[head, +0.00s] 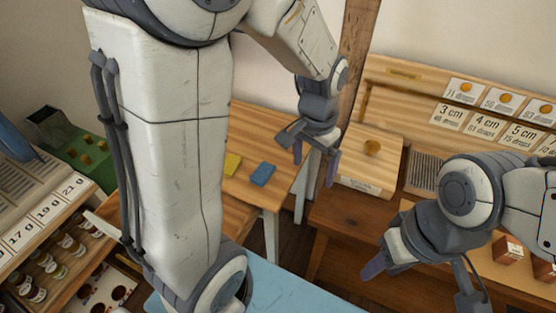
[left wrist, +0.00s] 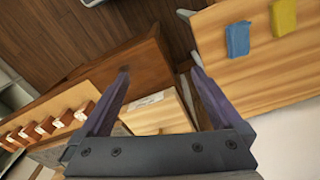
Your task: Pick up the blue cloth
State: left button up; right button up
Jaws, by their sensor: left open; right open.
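The blue cloth (head: 263,174) lies flat on a light wooden table (head: 240,192), near the table's right side. It also shows in the left wrist view (left wrist: 238,39), near the table's edge. A yellow cloth (head: 232,164) lies beside it, to its left in the head view. My left gripper (head: 314,168) is open and empty, to the right of the blue cloth and apart from it. Its two fingers show in the left wrist view (left wrist: 160,85) with nothing between them. My right gripper (head: 378,260) is open at the lower right, far from the cloth.
A wooden box with a round knob (head: 372,147) stands right of my left gripper, on a darker bench (head: 345,215). Number cards (head: 487,122) line the rack at the right. A shelf of small jars (head: 50,262) is at the left. A blue surface (head: 290,290) lies in front.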

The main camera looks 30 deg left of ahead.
pick_arm(q)
jog(key=w+a+f+n, duration=0.1)
jog(key=w+a+f, duration=0.15)
jog(key=a, duration=0.25)
jog(key=w+a+f+n, duration=0.1)
jog(key=w+a+f, duration=0.15)
jog(key=a, duration=0.35)
jog(key=n, duration=0.1)
send_over(262, 169)
jog(key=f, duration=0.5)
jog(key=f+b, duration=0.1)
jog(key=f, duration=0.2)
jog(key=shift+s+d, duration=0.15)
jog(key=shift+s, duration=0.15)
jog(key=f, duration=0.5)
jog(key=shift+w+f, duration=0.25)
jog(key=shift+w, duration=0.1)
jog(key=c, duration=1.4)
jog(key=shift+r, duration=0.1)
